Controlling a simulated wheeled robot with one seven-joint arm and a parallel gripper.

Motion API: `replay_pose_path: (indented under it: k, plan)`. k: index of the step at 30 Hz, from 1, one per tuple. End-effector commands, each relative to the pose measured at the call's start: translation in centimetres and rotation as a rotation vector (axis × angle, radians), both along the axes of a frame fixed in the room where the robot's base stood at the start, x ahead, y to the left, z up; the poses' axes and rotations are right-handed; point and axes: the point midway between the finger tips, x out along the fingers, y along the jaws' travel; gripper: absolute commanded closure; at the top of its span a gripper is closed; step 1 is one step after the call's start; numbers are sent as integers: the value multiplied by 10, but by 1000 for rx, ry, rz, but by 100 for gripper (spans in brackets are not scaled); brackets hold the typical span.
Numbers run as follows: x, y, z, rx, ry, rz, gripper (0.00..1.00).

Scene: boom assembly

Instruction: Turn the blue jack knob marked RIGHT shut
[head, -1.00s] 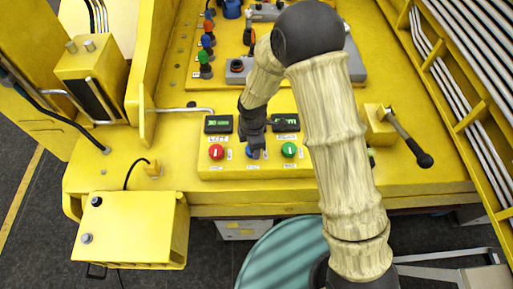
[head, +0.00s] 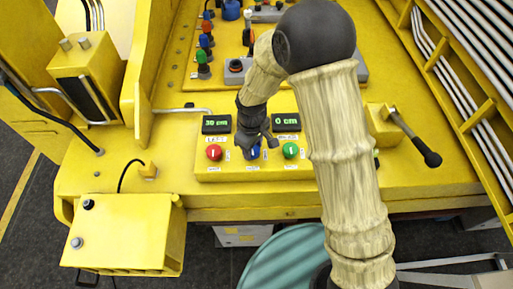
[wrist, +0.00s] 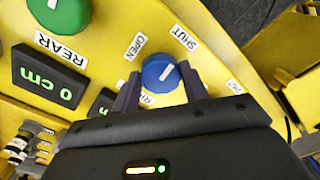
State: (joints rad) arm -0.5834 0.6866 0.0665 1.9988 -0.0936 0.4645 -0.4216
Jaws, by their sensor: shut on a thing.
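The blue jack knob (wrist: 158,77) sits between the two fingers of my gripper (wrist: 160,72), which is shut on it in the wrist view. Its white mark points up and right, on the side of the SHUT label (wrist: 185,38). The OPEN label (wrist: 136,46) is at its upper left. A label starting with "RI" (wrist: 147,99) is partly hidden by my gripper. In the head view my gripper (head: 254,150) comes down on the blue knob, mostly covering it, between the red knob (head: 214,153) and the green knob (head: 290,151).
Two displays stand above the knobs: the left one (head: 216,124) reads 30 cm, the right one (head: 286,122) reads 0 cm. A black-handled lever (head: 410,136) is to the right. A yellow box (head: 125,238) juts out at the front left.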

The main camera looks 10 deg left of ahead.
Motion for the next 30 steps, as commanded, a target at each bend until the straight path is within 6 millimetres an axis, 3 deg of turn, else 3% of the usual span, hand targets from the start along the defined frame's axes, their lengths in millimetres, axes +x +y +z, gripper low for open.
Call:
replay_pose_path:
  k: [9,23,24,26,30]
  plan:
    - [4,5,3,14,-14,-119,78]
    - [5,4,3,13,-15,-136,79]
    - [5,4,3,14,-15,-135,48]
    - [5,3,3,12,-14,-135,36]
    - [3,2,2,8,-10,-135,34]
